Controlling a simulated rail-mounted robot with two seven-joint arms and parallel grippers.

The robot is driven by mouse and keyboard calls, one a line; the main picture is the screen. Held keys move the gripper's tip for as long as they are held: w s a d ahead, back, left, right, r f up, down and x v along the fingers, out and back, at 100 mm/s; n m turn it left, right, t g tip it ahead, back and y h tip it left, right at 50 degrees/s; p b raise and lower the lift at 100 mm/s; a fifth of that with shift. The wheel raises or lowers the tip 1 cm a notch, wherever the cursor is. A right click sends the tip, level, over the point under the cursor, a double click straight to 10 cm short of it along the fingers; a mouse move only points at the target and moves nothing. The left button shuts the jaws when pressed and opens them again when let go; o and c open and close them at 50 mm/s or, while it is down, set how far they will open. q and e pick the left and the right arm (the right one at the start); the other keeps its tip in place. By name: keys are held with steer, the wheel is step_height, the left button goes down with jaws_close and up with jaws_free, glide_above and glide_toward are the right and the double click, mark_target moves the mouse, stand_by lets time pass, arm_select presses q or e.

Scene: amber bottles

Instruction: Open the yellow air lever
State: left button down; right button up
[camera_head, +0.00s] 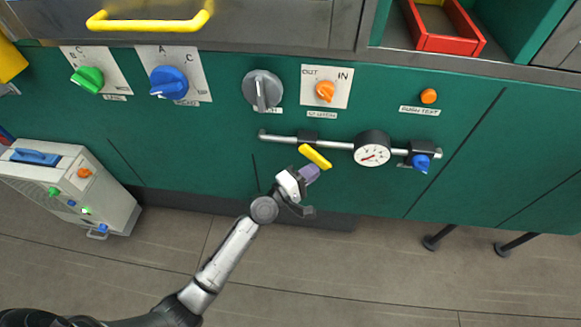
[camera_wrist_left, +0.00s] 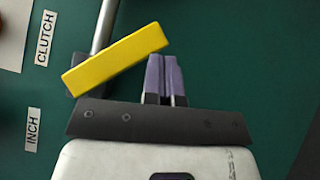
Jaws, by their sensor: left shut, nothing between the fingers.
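The yellow air lever (camera_head: 315,156) sits on the thin metal pipe (camera_head: 281,138) on the green cabinet front, left of the round white gauge (camera_head: 372,154). In the head view it slants down to the right from the pipe. My left gripper (camera_head: 309,173) is just below the lever's lower right end. In the left wrist view the yellow lever (camera_wrist_left: 115,60) lies across the picture beside the purple fingers (camera_wrist_left: 164,76). The fingers are shut together with nothing between them. Whether they touch the lever I cannot tell. My right gripper is out of view.
Above the pipe are a grey knob (camera_head: 263,90) and an orange switch (camera_head: 325,91). A blue valve knob (camera_head: 421,163) ends the pipe at the right. A grey box (camera_head: 75,184) stands on the floor at left. The floor in front is mostly clear.

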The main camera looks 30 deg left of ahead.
mark_target(329, 166)
arm_select(q)
steer(key=shift+w+d+r+n+t, duration=0.2)
steer(key=shift+d+n+t, duration=0.2)
steer(key=shift+n+t, duration=0.15)
steer(key=shift+w+d+r, duration=0.35)
steer(key=shift+d+r, duration=0.15)
steer(key=shift+d, duration=0.25)
steer(key=shift+w+d+r, duration=0.15)
steer(key=shift+d+r, duration=0.1)
steer(key=shift+r, duration=0.05)
steer(key=shift+w+d+r+n+t, duration=0.15)
steer(key=shift+d+r+n+t, duration=0.25)
steer(key=shift+n, duration=0.25)
steer(key=shift+r+b, duration=0.15)
steer(key=shift+b, duration=0.15)
steer(key=shift+w+d+r, duration=0.15)
steer(key=shift+d+r, duration=0.05)
steer(key=shift+r, duration=0.05)
